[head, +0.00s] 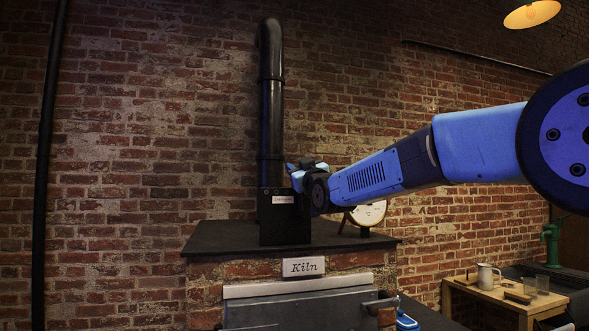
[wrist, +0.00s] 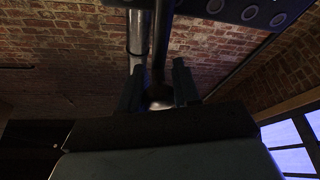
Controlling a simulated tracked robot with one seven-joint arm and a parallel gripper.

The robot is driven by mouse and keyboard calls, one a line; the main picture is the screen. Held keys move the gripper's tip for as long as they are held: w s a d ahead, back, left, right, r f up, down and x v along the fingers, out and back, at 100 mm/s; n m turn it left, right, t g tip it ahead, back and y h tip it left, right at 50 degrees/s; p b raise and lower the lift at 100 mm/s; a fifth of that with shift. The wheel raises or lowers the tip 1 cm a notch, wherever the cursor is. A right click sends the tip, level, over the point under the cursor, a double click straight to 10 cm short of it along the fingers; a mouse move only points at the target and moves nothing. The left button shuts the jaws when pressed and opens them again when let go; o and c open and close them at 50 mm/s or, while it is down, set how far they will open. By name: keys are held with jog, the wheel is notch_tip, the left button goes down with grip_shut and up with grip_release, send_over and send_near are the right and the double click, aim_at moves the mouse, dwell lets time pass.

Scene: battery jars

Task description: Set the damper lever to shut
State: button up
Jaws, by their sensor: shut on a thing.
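The black damper box (head: 283,222) stands on the kiln top at the foot of the flue pipe and bears a small white label (head: 283,199). My gripper (head: 296,170) is at the box's upper right in the head view and hides the lever there. In the wrist view, the two dark fingers of my gripper (wrist: 158,80) stand on either side of a dark rounded piece, which looks like the end of the damper lever (wrist: 158,100). My gripper is shut on it. The lever's exact angle cannot be told from these views.
The black flue pipe (head: 271,100) rises behind my gripper. A round dial (head: 369,214) stands on the kiln top (head: 215,238), partly behind my arm. A white "Kiln" sign (head: 303,267) is below.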

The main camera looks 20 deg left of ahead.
grip_shut()
jog(key=shift+a, duration=0.15)
jog(key=shift+s+a+f+n+g+h, duration=0.1)
jog(key=shift+s+a+f+n+g, duration=1.05)
jog(key=shift+a+f+n, duration=1.45)
jog(key=shift+s+a+f+n+g+h, duration=0.1)
jog(key=shift+s+a+f+n+g, duration=0.85)
jog(key=shift+f+n, duration=1.95)
jog(key=shift+s+a+f+n+g+h, duration=0.1)
jog(key=shift+s+a+f+n+g, duration=1.15)
jog(key=shift+n, duration=2.85)
jog(key=shift+w+a+f+g, duration=0.1)
jog(key=shift+a+f+g, duration=0.1)
jog(key=shift+a+g, duration=0.05)
